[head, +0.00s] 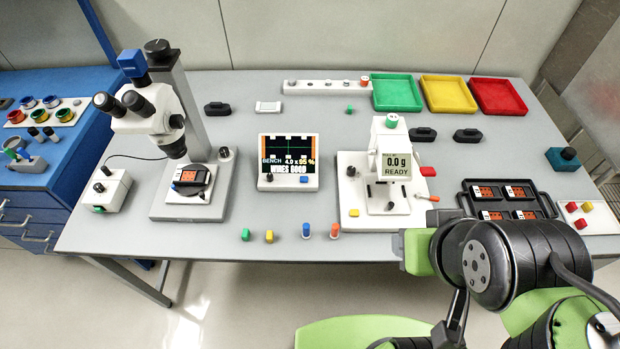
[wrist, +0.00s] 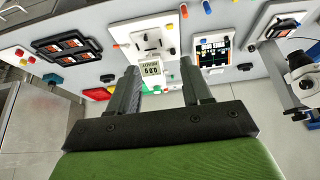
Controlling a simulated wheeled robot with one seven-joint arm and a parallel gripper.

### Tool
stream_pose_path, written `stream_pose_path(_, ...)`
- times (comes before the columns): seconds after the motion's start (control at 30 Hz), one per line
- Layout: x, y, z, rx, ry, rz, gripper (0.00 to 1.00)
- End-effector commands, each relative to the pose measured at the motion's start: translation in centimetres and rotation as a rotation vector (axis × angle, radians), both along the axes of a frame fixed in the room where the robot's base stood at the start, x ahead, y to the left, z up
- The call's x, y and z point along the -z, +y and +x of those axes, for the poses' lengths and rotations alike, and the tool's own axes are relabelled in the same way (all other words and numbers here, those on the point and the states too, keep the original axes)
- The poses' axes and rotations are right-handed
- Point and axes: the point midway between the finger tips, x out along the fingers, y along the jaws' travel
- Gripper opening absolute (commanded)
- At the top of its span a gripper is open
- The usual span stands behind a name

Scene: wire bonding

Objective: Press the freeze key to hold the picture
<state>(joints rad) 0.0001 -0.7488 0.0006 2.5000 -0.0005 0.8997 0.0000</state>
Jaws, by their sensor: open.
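The display unit (head: 288,155) stands upright in the middle of the bench in the head view. The display also shows in the wrist view (wrist: 211,33), upside down. My gripper (wrist: 162,74) is open and empty, its two dark fingers spread apart.
A microscope (head: 150,110) stands left of the display. A white scale-like device (head: 350,210) reading 0.0 g stands to the right. A black tray (head: 476,204) of modules lies further right. Small pegs (head: 307,230) line the front edge; coloured bins (head: 447,92) stand behind.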

Motion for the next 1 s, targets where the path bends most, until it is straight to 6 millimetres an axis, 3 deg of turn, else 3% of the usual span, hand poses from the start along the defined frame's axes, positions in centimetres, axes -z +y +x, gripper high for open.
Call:
stream_pose_path(0.03, 0.02, -0.01, -0.01, 0.000, 0.000, 0.000, 0.41)
stream_pose_path(0.3, 0.00, -0.02, -0.02, 0.001, -0.001, 0.000, 0.00)
stream_pose_path(1.0, 0.00, -0.02, -0.02, 0.001, -0.001, 0.000, 0.00)
